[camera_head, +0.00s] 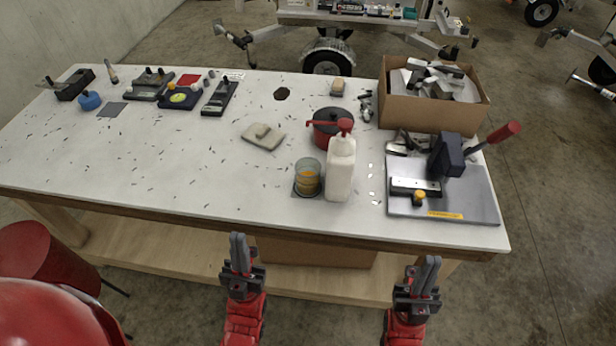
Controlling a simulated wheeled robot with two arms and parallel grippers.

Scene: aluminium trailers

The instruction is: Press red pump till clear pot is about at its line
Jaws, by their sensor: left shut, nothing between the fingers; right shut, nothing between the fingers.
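A white pump bottle with a red pump head (344,126) stands upright on the white table, near its front edge. Its red spout points left. A clear pot (307,178) stands just left of the bottle, on a dark base, with amber content inside; its line cannot be made out clearly. My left gripper (238,240) is shut and empty, in front of the table edge, left of and nearer than the pot. My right gripper (428,263) is shut and empty, in front of the table edge, right of and nearer than the bottle. Neither touches anything.
A dark-lidded red pot (332,129) stands right behind the bottle. A grey plate with a red-handled press (468,205) is to the right, with a cardboard box (432,112) behind. A folded cloth (263,136) lies left. The table's left front (130,180) is mostly clear, with small shavings.

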